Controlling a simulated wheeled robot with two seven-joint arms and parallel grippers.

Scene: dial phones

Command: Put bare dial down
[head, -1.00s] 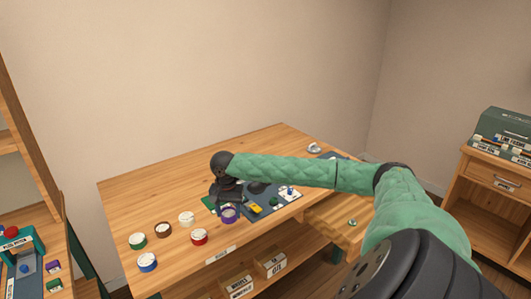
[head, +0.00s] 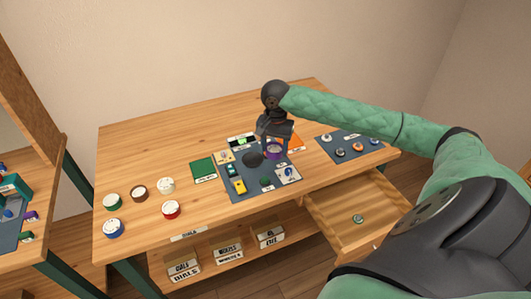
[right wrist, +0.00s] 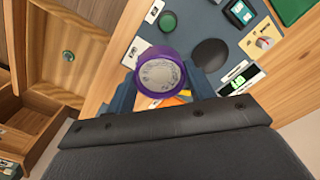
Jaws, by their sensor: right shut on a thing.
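My right gripper (head: 274,141) is shut on a purple dial (head: 274,153) with a pale face. In the right wrist view, the dial (right wrist: 160,75) sits between the two fingers of the gripper (right wrist: 160,92). The dial is over the right part of a dark mat (head: 232,194). I cannot tell whether its underside touches anything. My left gripper is not in view.
A second mat (head: 353,157) holds several small parts. A front drawer (head: 337,220) is open.

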